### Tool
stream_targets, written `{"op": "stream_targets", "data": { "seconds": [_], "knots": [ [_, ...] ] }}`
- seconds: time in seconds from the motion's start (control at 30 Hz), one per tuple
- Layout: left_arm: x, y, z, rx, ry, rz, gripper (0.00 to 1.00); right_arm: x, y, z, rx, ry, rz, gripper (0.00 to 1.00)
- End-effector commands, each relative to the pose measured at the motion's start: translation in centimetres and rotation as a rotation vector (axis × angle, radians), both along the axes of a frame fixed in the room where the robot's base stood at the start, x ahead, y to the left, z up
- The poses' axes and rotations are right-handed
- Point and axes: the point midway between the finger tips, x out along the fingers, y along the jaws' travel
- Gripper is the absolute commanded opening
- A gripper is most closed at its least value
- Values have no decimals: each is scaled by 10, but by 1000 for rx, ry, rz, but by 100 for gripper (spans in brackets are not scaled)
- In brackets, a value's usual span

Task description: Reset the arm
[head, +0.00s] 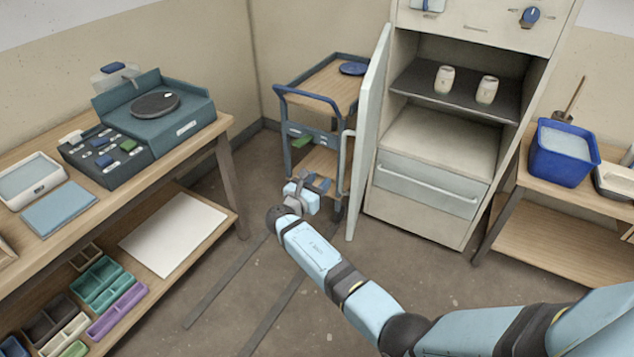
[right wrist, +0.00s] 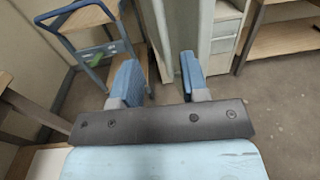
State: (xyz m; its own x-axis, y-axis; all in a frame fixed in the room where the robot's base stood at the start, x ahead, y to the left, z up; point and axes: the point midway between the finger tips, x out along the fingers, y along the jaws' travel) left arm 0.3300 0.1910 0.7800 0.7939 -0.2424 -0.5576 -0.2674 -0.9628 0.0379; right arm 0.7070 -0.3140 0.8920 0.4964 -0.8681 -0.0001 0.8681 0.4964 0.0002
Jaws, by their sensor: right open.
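My right arm reaches in from the lower right in the head view. Its gripper (head: 308,188) is near the middle, in front of the cart and left of the cabinet door (head: 368,140). In the right wrist view the two blue fingers of the right gripper (right wrist: 160,78) are apart with nothing held between them. The pale open door (right wrist: 165,40) shows beyond the gap; I cannot tell how close it is to the fingertips. My left gripper is not in view.
The cabinet (head: 435,150) stands open with two cups (head: 445,79) (head: 487,90) on its dark shelf. A blue-framed cart (head: 325,90) stands behind the gripper. A workbench (head: 215,130) is at left; a blue bucket (head: 562,155) sits on a right table.

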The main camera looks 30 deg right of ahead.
Motion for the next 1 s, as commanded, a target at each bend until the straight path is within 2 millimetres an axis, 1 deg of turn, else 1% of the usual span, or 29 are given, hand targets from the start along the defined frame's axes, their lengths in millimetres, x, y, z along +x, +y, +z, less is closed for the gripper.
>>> {"op": "stream_targets", "data": {
  "seconds": [0.3, 0.37, 0.47, 0.5, 0.57, 0.6, 0.67, 0.7, 0.73, 0.77, 0.8, 0.87, 0.9, 0.97, 1.0],
  "knots": [
    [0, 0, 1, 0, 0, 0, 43, -2, 0, -2, 13, -3, 4, 41],
    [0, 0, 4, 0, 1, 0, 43, -8, -1, -9, 54, -15, 17, 41],
    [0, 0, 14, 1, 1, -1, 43, -32, -2, -33, 211, -66, 56, 41],
    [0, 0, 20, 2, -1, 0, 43, -46, -1, -47, 310, -98, 75, 41],
    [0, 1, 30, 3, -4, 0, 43, -72, 2, -67, 486, -161, 98, 41],
    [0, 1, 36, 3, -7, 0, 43, -92, 7, -80, 619, -210, 107, 41],
    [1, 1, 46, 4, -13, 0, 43, -122, 15, -94, 819, -286, 108, 41],
    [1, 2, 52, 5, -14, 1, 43, -142, 22, -101, 955, -340, 100, 41],
    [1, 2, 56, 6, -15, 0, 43, -157, 27, -105, 1057, -380, 89, 41],
    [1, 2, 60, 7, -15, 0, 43, -173, 33, -107, 1159, -420, 74, 41],
    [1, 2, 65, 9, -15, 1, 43, -195, 41, -108, 1297, -476, 45, 41],
    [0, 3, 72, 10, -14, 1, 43, -227, 55, -105, 1503, -559, -12, 41],
    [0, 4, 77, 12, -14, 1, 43, -248, 63, -100, 1637, -615, -59, 41],
    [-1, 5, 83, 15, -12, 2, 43, -279, 77, -87, 1834, -699, -145, 41],
    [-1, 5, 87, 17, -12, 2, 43, -298, 84, -78, 1954, -752, -209, 41]
  ]
}}
